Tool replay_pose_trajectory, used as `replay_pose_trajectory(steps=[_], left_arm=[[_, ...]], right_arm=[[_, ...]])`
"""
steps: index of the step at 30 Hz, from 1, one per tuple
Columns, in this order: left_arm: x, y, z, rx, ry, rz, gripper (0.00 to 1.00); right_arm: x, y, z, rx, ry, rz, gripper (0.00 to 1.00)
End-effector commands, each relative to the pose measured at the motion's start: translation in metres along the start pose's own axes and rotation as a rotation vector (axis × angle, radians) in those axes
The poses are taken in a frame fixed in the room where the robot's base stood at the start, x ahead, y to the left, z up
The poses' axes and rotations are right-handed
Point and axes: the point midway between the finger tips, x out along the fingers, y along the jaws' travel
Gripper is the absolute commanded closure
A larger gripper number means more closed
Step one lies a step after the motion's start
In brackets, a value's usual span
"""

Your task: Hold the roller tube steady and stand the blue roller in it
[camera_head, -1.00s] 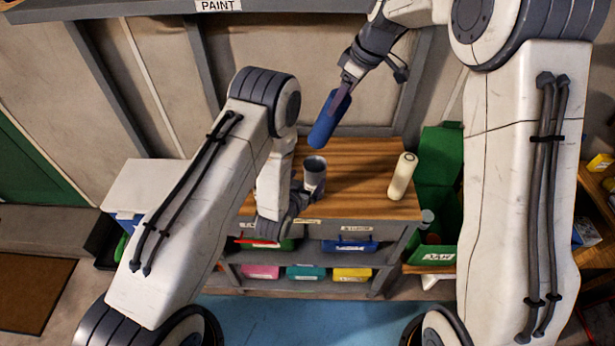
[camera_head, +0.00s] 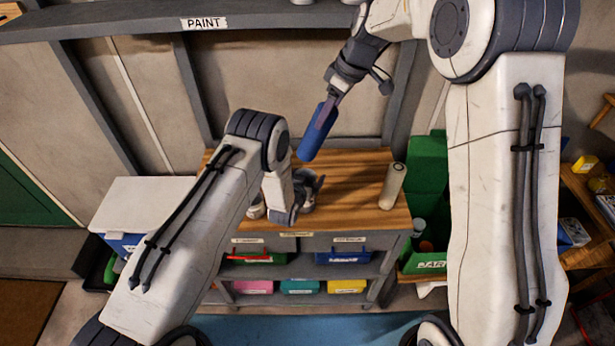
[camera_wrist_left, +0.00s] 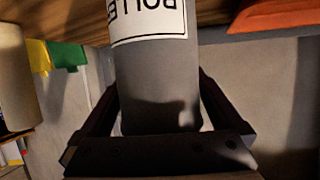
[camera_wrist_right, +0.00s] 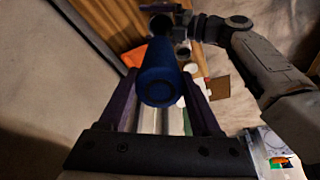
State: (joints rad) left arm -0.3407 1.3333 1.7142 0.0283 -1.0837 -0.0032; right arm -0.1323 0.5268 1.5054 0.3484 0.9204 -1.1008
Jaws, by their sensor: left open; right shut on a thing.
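The blue roller (camera_head: 318,132) hangs tilted from my right gripper (camera_head: 334,92), which is shut on it. Its lower end is above the wooden bench top, apart from the tube. In the right wrist view the roller (camera_wrist_right: 160,75) points away between the fingers. The grey roller tube (camera_wrist_left: 158,85), with a white label, stands between the fingers of my left gripper (camera_wrist_left: 157,110). That gripper is open, with a finger on either side of the tube. In the head view my left gripper (camera_head: 305,192) largely hides the tube, and its mouth is unclear.
A cream cylinder (camera_head: 392,187) stands on the wooden bench (camera_head: 352,175) to the right. A small pale container (camera_head: 257,208) is left of my left gripper. Coloured bins fill the shelves below. A green box (camera_head: 427,190) stands right of the bench.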

Motion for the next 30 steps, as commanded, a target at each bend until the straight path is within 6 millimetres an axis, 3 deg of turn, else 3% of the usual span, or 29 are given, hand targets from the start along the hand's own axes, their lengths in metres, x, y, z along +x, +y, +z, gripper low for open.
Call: replay_pose_trajectory(steps=[5,10,30], left_arm=[[0.0,0.0,0.0,0.0,0.0,0.0,0.0],[0.0,0.0,0.0,0.0,0.0,0.0,0.61],[0.0,0.0,0.0,0.0,0.0,0.0,0.62]], right_arm=[[0.0,0.0,0.0,0.0,0.0,0.0,1.0],[0.0,0.0,0.0,0.0,0.001,0.0,1.0],[0.037,0.0,0.013,0.0,-0.001,-0.002,1.0]])
